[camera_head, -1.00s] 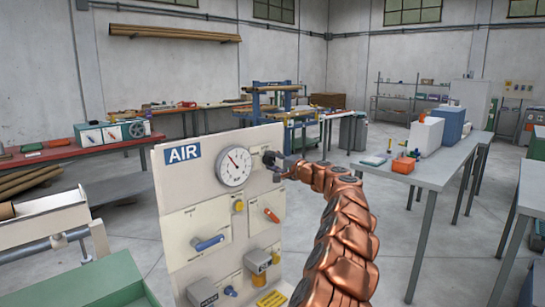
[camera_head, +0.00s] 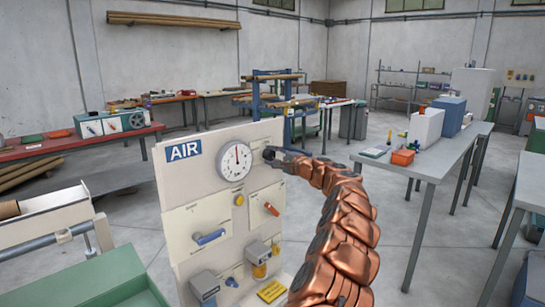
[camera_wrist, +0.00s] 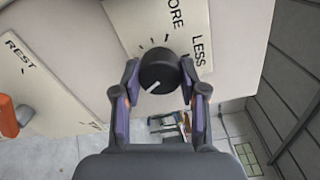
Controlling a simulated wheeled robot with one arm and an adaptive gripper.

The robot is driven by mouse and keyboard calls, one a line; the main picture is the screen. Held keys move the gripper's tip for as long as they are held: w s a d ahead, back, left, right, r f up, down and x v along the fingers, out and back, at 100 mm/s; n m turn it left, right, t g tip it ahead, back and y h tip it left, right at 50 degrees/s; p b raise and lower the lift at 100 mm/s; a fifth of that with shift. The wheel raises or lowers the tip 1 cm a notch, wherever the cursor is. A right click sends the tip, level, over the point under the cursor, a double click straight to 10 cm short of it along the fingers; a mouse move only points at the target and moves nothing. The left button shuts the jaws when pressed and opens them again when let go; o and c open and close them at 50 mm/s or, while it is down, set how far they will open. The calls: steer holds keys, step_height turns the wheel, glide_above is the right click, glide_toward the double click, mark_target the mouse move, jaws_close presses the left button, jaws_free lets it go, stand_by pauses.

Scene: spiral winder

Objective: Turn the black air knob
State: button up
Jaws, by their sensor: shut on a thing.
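The black air knob (camera_wrist: 160,72) is on the pale panel, beside a plate marked MORE and LESS, in the wrist view. Its white pointer line slants toward the lower left. My gripper (camera_wrist: 160,85) is shut on the knob, one finger on each side. In the head view my gripper (camera_head: 277,156) is at the panel's upper right, where it mostly hides the knob. The round gauge (camera_head: 234,162) left of it, next to the AIR sign (camera_head: 184,151), has its needle pointing about straight up.
Below on the panel (camera_head: 175,190) are a blue handle (camera_head: 208,237), an orange-red handle (camera_head: 271,209) and a yellow knob (camera_head: 239,199). An orange handle (camera_wrist: 8,115) by REST shows in the wrist view. A grey table (camera_head: 440,165) stands to the right.

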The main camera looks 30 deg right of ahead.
steer(key=o, duration=1.1)
steer(key=shift+o, duration=0.2)
steer(key=shift+v, duration=1.2)
steer(key=v, duration=0.9)
steer(key=shift+s, duration=0.3)
